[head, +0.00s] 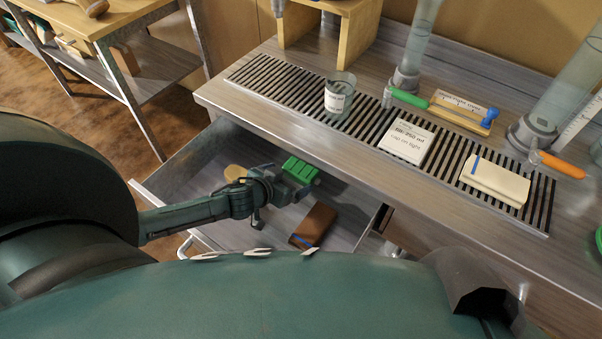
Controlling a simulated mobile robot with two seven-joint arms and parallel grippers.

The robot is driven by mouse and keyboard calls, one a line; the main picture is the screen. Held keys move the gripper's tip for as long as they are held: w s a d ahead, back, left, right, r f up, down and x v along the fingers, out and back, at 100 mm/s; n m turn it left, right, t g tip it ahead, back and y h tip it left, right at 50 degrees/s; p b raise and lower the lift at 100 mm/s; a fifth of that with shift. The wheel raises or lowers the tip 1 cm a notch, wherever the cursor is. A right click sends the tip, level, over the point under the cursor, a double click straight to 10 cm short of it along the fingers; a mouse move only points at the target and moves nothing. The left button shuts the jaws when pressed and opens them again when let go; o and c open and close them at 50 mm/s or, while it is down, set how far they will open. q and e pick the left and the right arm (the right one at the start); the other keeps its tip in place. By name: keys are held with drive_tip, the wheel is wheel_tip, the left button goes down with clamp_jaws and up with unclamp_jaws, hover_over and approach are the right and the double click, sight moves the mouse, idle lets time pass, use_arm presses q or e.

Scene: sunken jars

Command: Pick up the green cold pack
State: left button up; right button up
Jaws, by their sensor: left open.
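The green cold pack (301,170) looks like a small ridged block, in an open drawer below the counter. My left gripper (292,187) reaches into the drawer from the left and is open. Its jaws are at the near side of the pack and cover part of it. I cannot tell whether they touch it. My right gripper is not in view.
The drawer (190,158) also holds a brown block (313,225) and a round tan item (235,172). The counter's front edge (330,160) overhangs its far side. Above, a slatted grate (290,85) carries a labelled beaker (340,94) and a white card (407,141).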

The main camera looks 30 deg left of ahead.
sight(297, 173)
use_arm(q)
drive_tip(key=shift+r+b+x, duration=0.25)
drive_tip(key=shift+b+x, duration=0.1)
drive_tip(key=shift+x, duration=2.75)
drive_tip(key=shift+w+d, duration=0.1)
drive_tip(key=shift+d, duration=0.05)
drive_tip(key=c, duration=0.8)
drive_tip(key=shift+r, duration=0.1)
drive_tip(key=shift+c, duration=0.2)
drive_tip(key=s+a+r+p, duration=0.1)
drive_tip(key=s+a+r, duration=0.2)
drive_tip(key=a+r, duration=0.5)
drive_tip(key=a, duration=0.5)
drive_tip(key=shift+s+a+p, duration=0.25)
drive_tip(key=shift+a+p, duration=0.05)
drive_tip(key=shift+a, duration=0.1)
